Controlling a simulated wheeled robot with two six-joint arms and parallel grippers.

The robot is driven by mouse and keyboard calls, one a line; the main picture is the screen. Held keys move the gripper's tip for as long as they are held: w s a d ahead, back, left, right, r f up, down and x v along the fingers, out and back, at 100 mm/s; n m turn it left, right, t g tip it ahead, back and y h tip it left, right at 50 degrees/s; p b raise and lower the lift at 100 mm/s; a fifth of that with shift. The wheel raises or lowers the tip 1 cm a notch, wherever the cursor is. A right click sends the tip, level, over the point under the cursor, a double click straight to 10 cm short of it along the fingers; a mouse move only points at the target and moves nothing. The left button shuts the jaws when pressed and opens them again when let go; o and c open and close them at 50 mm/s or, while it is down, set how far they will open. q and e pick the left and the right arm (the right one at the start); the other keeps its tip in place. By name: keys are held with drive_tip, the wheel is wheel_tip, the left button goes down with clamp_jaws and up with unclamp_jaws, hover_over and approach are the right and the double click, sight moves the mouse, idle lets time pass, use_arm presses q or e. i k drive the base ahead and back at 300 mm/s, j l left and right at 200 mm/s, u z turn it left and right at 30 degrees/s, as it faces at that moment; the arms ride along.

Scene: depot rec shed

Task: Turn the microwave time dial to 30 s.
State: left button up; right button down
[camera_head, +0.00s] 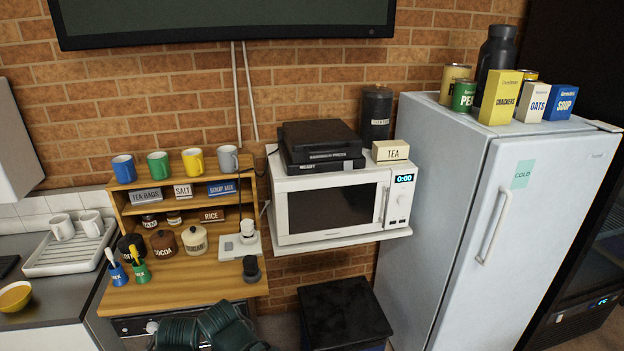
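The white microwave (340,236) stands on a wall shelf between the wooden shelf unit and the fridge. Its door is shut, with a dark window and a vertical handle (385,204) at the right. The control panel (398,201) is on the right of the front. Its display (404,178) reads 0:00. Neither of my grippers shows in the head view.
Black flat boxes (318,143) and a TEA box (390,151) sit on the microwave. The wooden unit (190,290) holds mugs and jars at left. The fridge (480,200) stands close at right. A black box (343,312) is below. Space before the panel looks clear.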

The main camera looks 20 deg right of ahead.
sight(402, 200)
drive_tip(key=z, duration=1.5)
drive_tip(key=i+l, duration=0.25)
drive_tip(key=l, duration=0.15)
drive_tip(key=i+l, duration=0.2)
drive_tip(key=l, duration=0.2)
drive_tip(key=i+l, duration=0.25)
drive_tip(key=l+z, duration=0.05)
drive_tip(key=l, duration=0.1)
